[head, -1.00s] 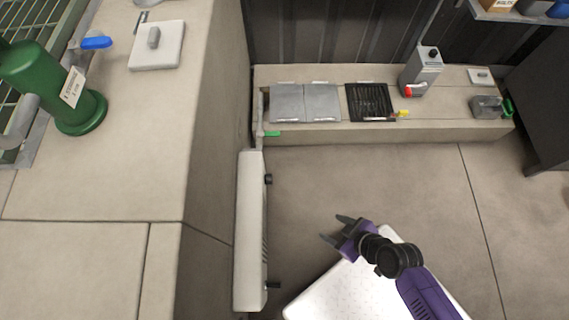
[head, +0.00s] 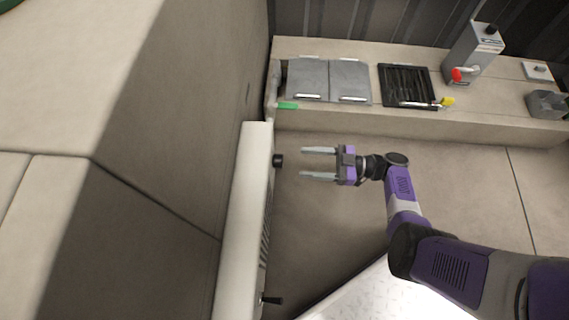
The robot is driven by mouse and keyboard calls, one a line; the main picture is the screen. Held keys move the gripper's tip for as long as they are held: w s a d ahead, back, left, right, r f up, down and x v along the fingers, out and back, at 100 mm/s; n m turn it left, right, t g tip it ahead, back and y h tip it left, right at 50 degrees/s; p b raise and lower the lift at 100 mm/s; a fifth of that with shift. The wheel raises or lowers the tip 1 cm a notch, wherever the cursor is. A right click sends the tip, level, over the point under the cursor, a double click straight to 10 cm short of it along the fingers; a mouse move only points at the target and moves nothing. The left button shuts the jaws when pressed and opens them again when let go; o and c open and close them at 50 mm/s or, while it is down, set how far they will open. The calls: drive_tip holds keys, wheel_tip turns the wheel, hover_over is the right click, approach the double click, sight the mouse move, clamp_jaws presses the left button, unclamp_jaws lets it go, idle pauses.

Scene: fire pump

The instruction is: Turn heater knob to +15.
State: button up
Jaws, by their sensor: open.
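The heater (head: 240,225) is a long white panel unit against the concrete block at left, seen from above. A black round knob (head: 278,160) sticks out from its right face near the far end. A second black knob or lever (head: 271,300) sticks out near its near end. Any scale marks, and which one is the +15 knob, cannot be made out. My gripper (head: 319,163) is open and empty, its two grey fingers pointing left at the far knob. There is a small gap between the fingertips and that knob.
A green handle (head: 288,105) sits above the heater's far end. A white plate (head: 360,295) lies at the bottom. Floor right of the gripper is clear.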

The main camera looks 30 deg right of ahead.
sight(278, 161)
drive_tip(key=x, duration=0.7)
drive_tip(key=shift+w+a, duration=0.2)
drive_tip(key=shift+c, duration=0.2)
clamp_jaws()
drive_tip(key=shift+m, duration=0.4)
drive_tip(key=m, duration=0.7)
drive_tip(key=m+p, duration=0.1)
drive_tip(key=m, duration=1.5)
drive_tip(key=shift+w+d+f, duration=0.15)
drive_tip(key=shift+f, duration=0.1)
